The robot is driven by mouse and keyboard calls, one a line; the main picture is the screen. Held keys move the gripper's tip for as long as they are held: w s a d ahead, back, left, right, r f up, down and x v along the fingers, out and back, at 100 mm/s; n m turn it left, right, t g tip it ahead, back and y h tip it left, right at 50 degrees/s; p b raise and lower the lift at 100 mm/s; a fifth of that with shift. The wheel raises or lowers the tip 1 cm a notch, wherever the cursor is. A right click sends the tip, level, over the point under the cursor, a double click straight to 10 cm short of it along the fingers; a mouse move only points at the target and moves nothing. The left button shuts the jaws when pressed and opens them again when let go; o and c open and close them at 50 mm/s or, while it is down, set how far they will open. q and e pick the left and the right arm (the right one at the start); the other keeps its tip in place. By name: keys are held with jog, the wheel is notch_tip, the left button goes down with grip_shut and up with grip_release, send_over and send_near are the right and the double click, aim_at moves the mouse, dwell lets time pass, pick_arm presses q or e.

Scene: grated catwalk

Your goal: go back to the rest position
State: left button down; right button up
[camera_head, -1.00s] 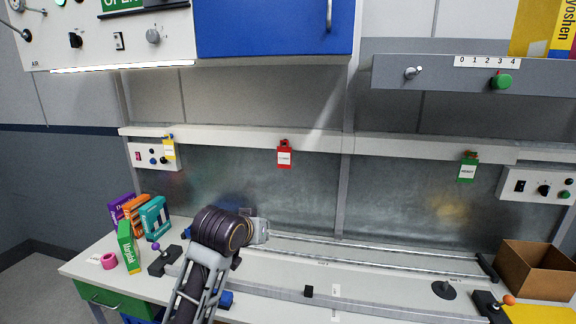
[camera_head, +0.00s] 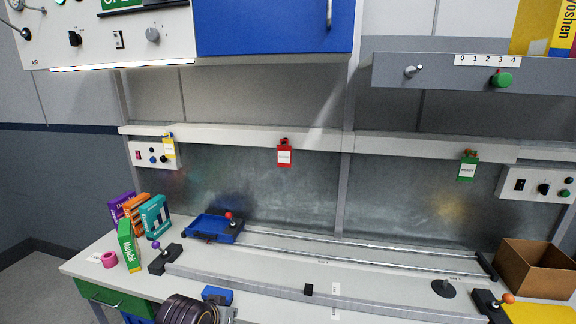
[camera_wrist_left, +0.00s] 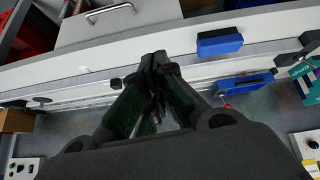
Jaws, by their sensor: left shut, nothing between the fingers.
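My left gripper (camera_wrist_left: 158,62) is shut and empty in the left wrist view, its dark fingertips together over the bench's front edge. In the head view only dark ringed links of my left arm show, low at the bottom edge; its fingers are out of that view. My right gripper is in neither view.
A workbench (camera_head: 130,243) carries a blue tray (camera_head: 213,227) with a red knob, long metal rails, a blue block (camera_head: 217,295), upright boxes (camera_head: 154,217), a pink ring (camera_head: 109,260) and an open cardboard box (camera_head: 536,268). Blue cabinet (camera_head: 272,27) and shelf hang above.

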pick_arm(q)
jog(key=s+a+f+g+y, duration=0.15)
jog(key=s+a+f, duration=0.3)
jog(key=s, duration=0.45)
jog(key=s+a+f+g, duration=0.2)
jog(key=s+a+f, duration=0.1)
jog(key=s+f, duration=0.4)
jog(key=s+f+g, duration=0.1)
jog(key=s+f, duration=0.1)
jog(key=f, duration=1.4)
jog(key=s+f, duration=0.2)
jog(key=f, duration=1.4)
jog(key=s+a+f, duration=0.2)
jog(key=s+f, duration=0.8)
jog(key=s, duration=0.1)
jog(key=s+a+f+m+g, duration=0.1)
jog(key=s+f, duration=0.9)
jog(key=s, duration=0.1)
jog(key=shift+a, duration=0.4)
jog(key=shift+g, duration=0.25)
